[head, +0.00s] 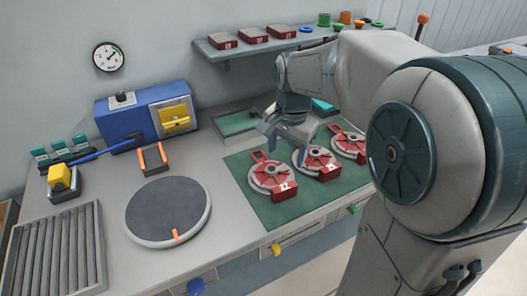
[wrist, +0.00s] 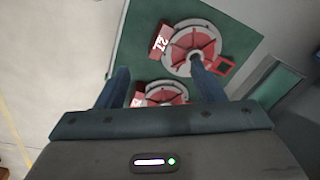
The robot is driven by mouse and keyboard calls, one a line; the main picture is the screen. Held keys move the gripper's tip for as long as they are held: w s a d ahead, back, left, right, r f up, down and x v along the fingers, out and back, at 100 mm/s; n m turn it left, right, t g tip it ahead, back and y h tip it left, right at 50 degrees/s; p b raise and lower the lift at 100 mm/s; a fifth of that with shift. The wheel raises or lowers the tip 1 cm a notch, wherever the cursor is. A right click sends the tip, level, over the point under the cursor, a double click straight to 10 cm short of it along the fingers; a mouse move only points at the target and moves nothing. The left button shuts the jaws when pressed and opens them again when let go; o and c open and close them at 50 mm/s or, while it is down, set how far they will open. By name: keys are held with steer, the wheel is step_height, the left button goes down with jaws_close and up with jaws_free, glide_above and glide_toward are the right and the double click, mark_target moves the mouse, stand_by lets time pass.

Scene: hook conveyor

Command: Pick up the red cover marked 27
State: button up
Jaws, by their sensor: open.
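The red cover that seems marked 27 (head: 285,188) sits on a pale round base at the left end of the row on the green mat. In the wrist view its label block (wrist: 160,43) is at upper centre, with a square red loop at its right. A second red cover (head: 323,166) is in the middle of the row; in the wrist view it is partly hidden behind my gripper. A third red cover (head: 349,143) is at the right. My gripper (head: 283,143) is open and empty above the row; its fingers (wrist: 158,80) appear apart in the wrist view.
The green mat (head: 262,203) lies on the bench, with a grey turntable (head: 168,210) to its left. A shallow green-lined tray (head: 237,122) is behind it. A wall shelf (head: 240,50) with several red blocks hangs above. A blue machine (head: 125,122) stands at the back left.

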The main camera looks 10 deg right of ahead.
steer(key=w+f+m+g+p, duration=0.1)
steer(key=w+m, duration=0.5)
steer(key=w, duration=0.4)
steer(key=p, duration=0.1)
glide_above(271, 169)
steer(key=f, duration=0.9)
steer(key=shift+s+d, duration=0.3)
steer(key=shift+w+a+f+p, duration=0.15)
steer(key=shift+f+p, duration=0.25)
steer(key=shift+f, duration=0.95)
steer(key=shift+w+a+f+p, duration=0.15)
steer(key=shift+f+p, duration=0.2)
steer(key=shift+f, duration=0.95)
steer(key=shift+r, duration=0.1)
jaws_close()
